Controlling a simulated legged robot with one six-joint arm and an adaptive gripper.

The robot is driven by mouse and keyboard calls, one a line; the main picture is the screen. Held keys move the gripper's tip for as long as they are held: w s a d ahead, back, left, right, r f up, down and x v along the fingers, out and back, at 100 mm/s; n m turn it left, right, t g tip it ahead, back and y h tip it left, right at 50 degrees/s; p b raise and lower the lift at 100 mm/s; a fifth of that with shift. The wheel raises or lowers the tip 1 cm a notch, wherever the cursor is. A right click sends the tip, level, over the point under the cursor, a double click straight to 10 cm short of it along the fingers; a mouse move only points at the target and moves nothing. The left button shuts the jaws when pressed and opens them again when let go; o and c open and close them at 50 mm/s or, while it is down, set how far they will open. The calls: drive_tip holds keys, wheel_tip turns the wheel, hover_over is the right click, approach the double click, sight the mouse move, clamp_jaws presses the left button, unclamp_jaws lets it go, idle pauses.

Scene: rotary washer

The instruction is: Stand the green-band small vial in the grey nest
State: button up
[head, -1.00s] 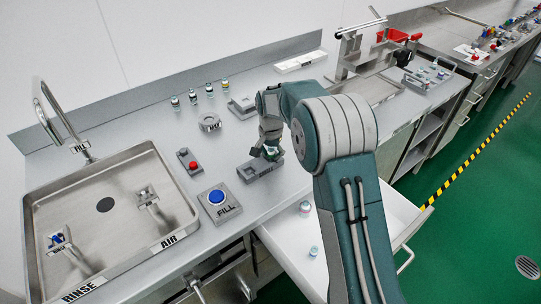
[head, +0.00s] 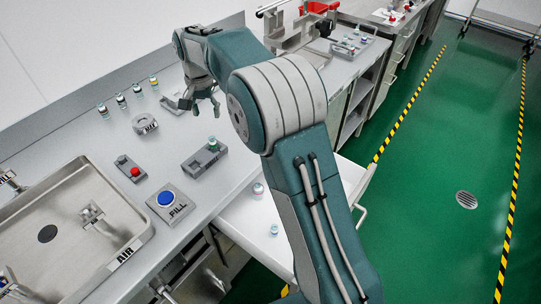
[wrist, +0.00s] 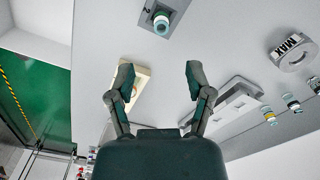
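The grey nest (head: 195,163) is a low block on the bench, to the right of the blue FILL button. A small vial with a green top (head: 213,144) stands upright in its far right end. In the wrist view the vial (wrist: 161,22) shows a green band and sits in the nest (wrist: 178,7) at the top edge. My gripper (head: 206,103) is above the bench beyond the nest, apart from the vial. In the wrist view its two fingers (wrist: 160,78) are spread wide with nothing between them.
Several vials (head: 121,100) stand along the back, near a MAX ring (head: 145,124) and a grey fixture (head: 176,102). The red button (head: 135,171), FILL button (head: 167,198) and sink (head: 75,215) are left. Two vials sit in the open drawer (head: 240,215).

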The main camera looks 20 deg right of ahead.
drive_tip(key=s+d+r+n+t, duration=0.1)
drive_tip(key=s+d+r, duration=0.3)
drive_tip(key=s+r, duration=0.3)
drive_tip(key=s+d+r+n+t, duration=0.15)
drive_tip(key=s+d+r, duration=0.25)
drive_tip(key=s, duration=0.5)
drive_tip(key=s+d+f+n+t, duration=0.1)
drive_tip(key=s+d, duration=0.1)
drive_tip(key=s, duration=0.7)
drive_tip(key=s+d+f+n+t, duration=0.1)
drive_tip(key=s+d+f+t, duration=0.1)
drive_tip(key=s, duration=0.7)
drive_tip(key=shift+s+f+n, duration=0.3)
drive_tip(key=shift+n, duration=0.05)
